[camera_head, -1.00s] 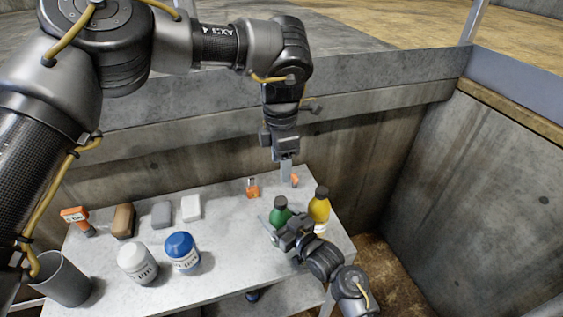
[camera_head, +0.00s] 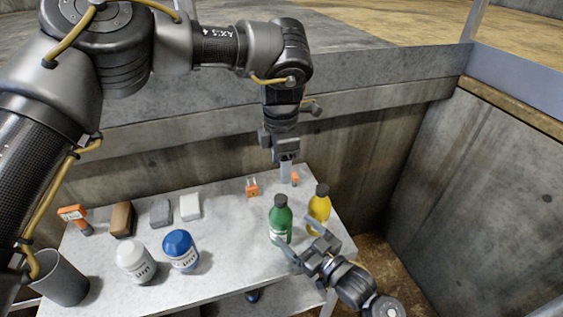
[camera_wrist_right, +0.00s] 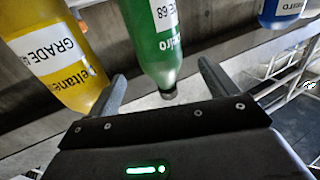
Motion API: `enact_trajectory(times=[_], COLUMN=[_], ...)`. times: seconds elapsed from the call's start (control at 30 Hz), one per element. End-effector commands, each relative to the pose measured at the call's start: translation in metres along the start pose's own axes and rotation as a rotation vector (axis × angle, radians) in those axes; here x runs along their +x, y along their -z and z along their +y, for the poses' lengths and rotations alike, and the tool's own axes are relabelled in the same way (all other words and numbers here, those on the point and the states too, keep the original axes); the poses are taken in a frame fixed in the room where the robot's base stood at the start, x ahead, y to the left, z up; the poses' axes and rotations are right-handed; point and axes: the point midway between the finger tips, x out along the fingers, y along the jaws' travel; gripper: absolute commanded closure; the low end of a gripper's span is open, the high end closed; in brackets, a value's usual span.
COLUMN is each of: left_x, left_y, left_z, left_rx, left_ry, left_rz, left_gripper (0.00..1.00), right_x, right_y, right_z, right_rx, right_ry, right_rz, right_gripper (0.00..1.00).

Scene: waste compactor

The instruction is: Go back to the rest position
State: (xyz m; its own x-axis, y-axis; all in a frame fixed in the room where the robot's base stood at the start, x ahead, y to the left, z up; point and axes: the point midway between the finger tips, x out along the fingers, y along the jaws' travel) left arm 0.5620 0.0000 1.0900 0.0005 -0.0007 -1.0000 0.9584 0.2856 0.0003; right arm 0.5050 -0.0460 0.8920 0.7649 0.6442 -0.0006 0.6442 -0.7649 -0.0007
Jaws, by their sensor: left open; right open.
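My right gripper (camera_head: 299,241) is open at the right front of the table, just in front of a green bottle (camera_head: 281,222) and a yellow bottle (camera_head: 319,207). Both bottles stand upright with dark caps. In the right wrist view, my right gripper (camera_wrist_right: 165,85) has its fingers apart, with the green bottle (camera_wrist_right: 155,45) beyond and between them and the yellow bottle (camera_wrist_right: 60,60) to the left. Nothing is held. My left gripper (camera_head: 286,172) points down over the table's back edge, beside small orange parts; its jaws are open, seen nearly edge-on.
The table (camera_head: 225,230) also bears a white jar (camera_head: 136,262), a blue-lidded jar (camera_head: 181,250), several small blocks, an orange-handled tool (camera_head: 74,216) and a grey cup (camera_head: 62,280). Concrete walls (camera_head: 480,170) close in behind and right. The table's middle is clear.

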Motion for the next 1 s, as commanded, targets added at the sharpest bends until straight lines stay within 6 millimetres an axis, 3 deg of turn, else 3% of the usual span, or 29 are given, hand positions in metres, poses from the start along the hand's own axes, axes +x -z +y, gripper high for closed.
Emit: enact_trajectory(times=[0.2,0.73,0.87,0.97,1.0], left_x=[0.003,0.007,0.037,0.078,0.095], left_y=[0.0,-0.002,-0.017,-0.044,-0.058], left_z=[0.0,-0.003,-0.024,-0.065,-0.088], left_rx=[0.0,0.003,0.022,0.035,0.031], left_ry=[0.0,0.007,0.056,0.142,0.188], left_rz=[0.0,-0.004,-0.046,-0.133,-0.183], left_gripper=[0.45,0.45,0.45,0.45,0.45], right_x=[-0.016,-0.018,-0.022,-0.031,-0.035], right_y=[0.0,0.0,-0.005,-0.013,-0.018], right_z=[0.0,0.0,0.002,0.006,0.007], right_rx=[0.0,0.0,-0.001,-0.002,-0.001], right_ry=[0.0,-0.002,-0.021,-0.054,-0.071], right_rz=[0.0,-0.003,-0.035,-0.088,-0.118], right_gripper=[0.15,0.15,0.15,0.15,0.15])
